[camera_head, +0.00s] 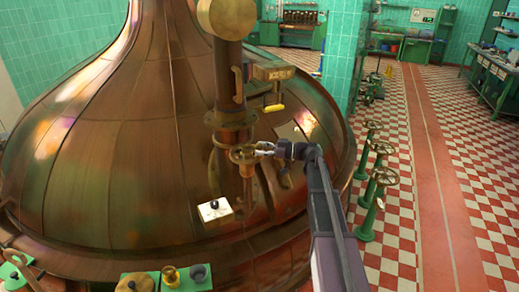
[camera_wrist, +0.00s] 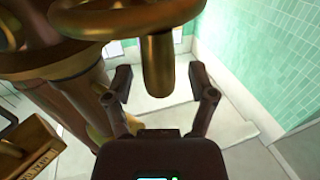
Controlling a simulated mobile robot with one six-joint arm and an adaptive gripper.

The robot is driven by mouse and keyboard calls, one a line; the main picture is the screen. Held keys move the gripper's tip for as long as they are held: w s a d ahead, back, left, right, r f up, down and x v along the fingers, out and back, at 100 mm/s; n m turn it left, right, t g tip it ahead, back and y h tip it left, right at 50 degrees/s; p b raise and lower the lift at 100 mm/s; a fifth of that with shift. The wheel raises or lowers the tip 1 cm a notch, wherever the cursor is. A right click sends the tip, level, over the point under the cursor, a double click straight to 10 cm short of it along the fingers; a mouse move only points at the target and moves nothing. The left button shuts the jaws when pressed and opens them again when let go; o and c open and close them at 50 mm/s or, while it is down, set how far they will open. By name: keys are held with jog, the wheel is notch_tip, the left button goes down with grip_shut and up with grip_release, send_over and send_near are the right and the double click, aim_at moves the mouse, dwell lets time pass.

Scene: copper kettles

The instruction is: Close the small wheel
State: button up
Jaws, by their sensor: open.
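A small brass wheel (camera_head: 243,155) sits on the vertical copper pipe in front of the big kettle. My gripper (camera_head: 262,149) reaches it from the right and is open. There is a visible gap on each side of the rim, and I see no clear contact.
The copper kettle (camera_head: 110,140) fills the left and middle. A brass box (camera_head: 272,72) with a yellow handle is above the wheel; a boxy brass part (camera_wrist: 28,152) is at the wrist view's lower left. Several green valve stands (camera_head: 367,222) stand right, beside a clear red floor strip (camera_head: 432,150).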

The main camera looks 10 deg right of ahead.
jog(key=shift+w+a, duration=0.1)
jog(key=shift+a, duration=0.15)
grip_shut()
jog(key=shift+d+t, duration=0.15)
jog(key=shift+t, duration=0.15)
